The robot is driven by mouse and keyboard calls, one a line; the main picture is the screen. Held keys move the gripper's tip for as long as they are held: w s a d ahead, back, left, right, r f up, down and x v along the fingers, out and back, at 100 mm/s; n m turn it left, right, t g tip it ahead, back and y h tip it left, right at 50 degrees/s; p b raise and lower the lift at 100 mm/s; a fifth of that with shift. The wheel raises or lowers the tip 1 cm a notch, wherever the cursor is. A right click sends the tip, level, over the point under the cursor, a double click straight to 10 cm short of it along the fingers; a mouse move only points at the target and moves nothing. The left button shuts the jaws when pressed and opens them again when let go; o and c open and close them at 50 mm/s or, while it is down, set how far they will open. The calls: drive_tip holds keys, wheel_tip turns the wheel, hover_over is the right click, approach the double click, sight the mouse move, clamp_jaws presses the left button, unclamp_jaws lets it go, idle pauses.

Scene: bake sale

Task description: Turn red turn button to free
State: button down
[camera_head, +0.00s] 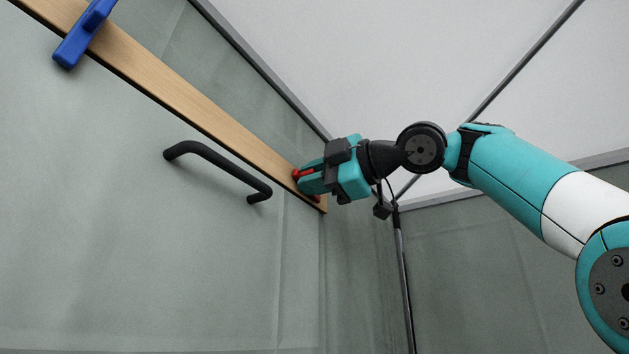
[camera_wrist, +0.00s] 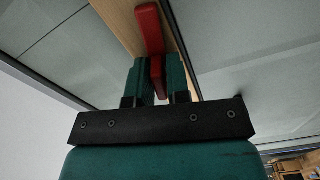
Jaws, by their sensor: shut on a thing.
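The red turn button (camera_wrist: 149,32) is mounted on a wooden strip (camera_head: 185,98). In the wrist view it is a red bar lying lengthwise along the strip, its near part between my fingers. In the head view only small red bits (camera_head: 296,174) show beside my gripper, which hides the rest. My gripper (camera_head: 309,178) is at the lower right end of the strip. In the wrist view its two teal fingers (camera_wrist: 158,82) are shut on the red turn button, one on each side.
A blue turn button (camera_head: 82,35) sits across the strip at the upper left. A black handle (camera_head: 220,168) is on the grey-green panel (camera_head: 110,220) below the strip. A dark pole (camera_head: 404,280) stands at the corner right of the panel.

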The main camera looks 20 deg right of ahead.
drive_tip(key=shift+r+n, duration=0.1)
drive_tip(key=shift+n, duration=0.8)
drive_tip(key=c, duration=1.2)
unclamp_jaws()
drive_tip(key=shift+w, duration=0.1)
